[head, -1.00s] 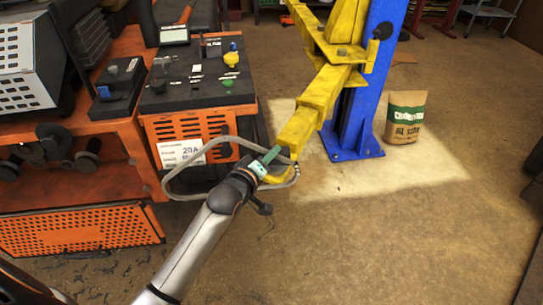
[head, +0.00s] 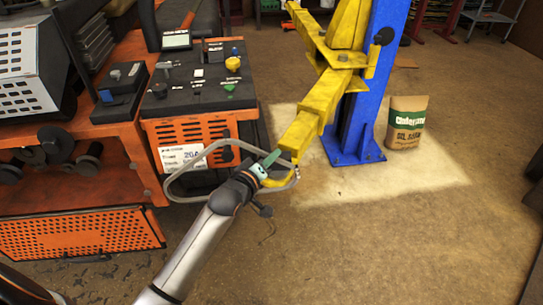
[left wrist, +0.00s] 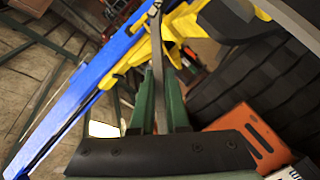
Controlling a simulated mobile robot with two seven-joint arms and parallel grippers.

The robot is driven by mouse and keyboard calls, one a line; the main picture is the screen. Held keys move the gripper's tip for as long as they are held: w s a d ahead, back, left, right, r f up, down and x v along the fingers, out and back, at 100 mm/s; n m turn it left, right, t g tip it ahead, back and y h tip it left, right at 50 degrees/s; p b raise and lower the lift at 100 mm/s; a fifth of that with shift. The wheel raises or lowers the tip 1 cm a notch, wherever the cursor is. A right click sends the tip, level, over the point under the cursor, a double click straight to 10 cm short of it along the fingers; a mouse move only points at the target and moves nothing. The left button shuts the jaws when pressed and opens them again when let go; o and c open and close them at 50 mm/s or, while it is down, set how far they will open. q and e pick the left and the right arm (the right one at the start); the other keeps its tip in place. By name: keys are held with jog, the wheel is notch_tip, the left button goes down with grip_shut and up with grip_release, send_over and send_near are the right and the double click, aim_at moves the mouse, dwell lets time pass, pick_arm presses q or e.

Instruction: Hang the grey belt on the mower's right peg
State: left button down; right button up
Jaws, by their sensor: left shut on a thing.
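The grey belt (head: 190,163) hangs as a wide loop in front of the mower's orange side, at the middle of the head view. My left gripper (head: 270,159), with green fingers, is shut on the belt at the loop's right part. In the left wrist view a grey strip of the belt (left wrist: 157,50) runs up from between the two green fingers (left wrist: 160,85). The orange mower (head: 110,140) stands at the left. Dark round peg-like parts (head: 57,144) show on its side, with another (head: 90,161) to their right. My right gripper is not in view.
A yellow lift arm (head: 312,112) reaches down close behind my left gripper, from a blue post (head: 358,120). A paper sack (head: 406,122) stands right of the post. The floor at the lower right is clear.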

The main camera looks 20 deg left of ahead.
pick_arm(q)
jog(key=shift+f, duration=0.3)
jog(key=c, duration=0.8)
grip_release()
jog(key=shift+c, duration=0.2)
jog(key=v, duration=1.2)
jog(key=shift+s, duration=0.25)
jog(key=s+d+f+m+g, duration=0.3)
jog(key=s+f+m, duration=0.3)
jog(key=f, duration=0.5)
jog(key=s+d+f+m+g+h, duration=0.1)
jog(key=s+d+f+m+g, duration=0.1)
jog(key=s+f+m, duration=0.4)
jog(key=s+d+f, duration=0.1)
jog(key=s+f, duration=0.3)
jog(key=f, duration=0.1)
jog(key=shift+s+f+g, duration=0.3)
jog(key=shift+f+g, duration=0.05)
jog(key=shift+g, duration=0.05)
